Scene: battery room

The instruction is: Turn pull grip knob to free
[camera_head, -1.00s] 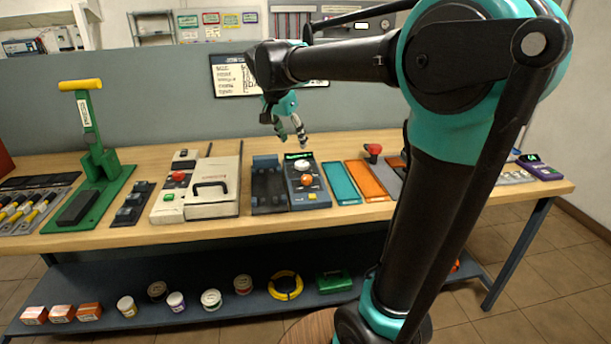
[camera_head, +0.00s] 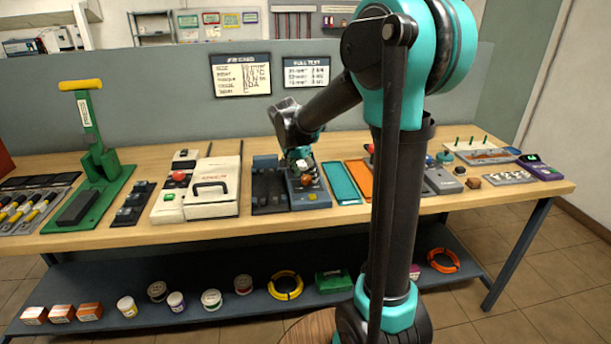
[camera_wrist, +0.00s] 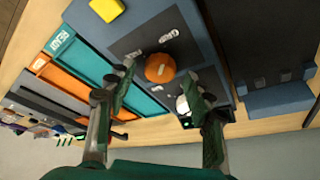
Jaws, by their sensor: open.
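The blue-grey tester (camera_head: 312,199) stands on the bench, with an orange knob (camera_head: 306,181) and a white knob (camera_head: 302,165) on its top. Whether a finger touches either knob cannot be told. A yellow button (camera_wrist: 107,8) is at the tester's front.
A dark blue fixture (camera_head: 268,195) stands close on the left of the tester. Teal (camera_head: 340,183) and orange (camera_head: 359,180) trays lie on its right. A beige case (camera_head: 212,203) and a green lever press (camera_head: 100,165) are further left. My arm hides part of the right bench.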

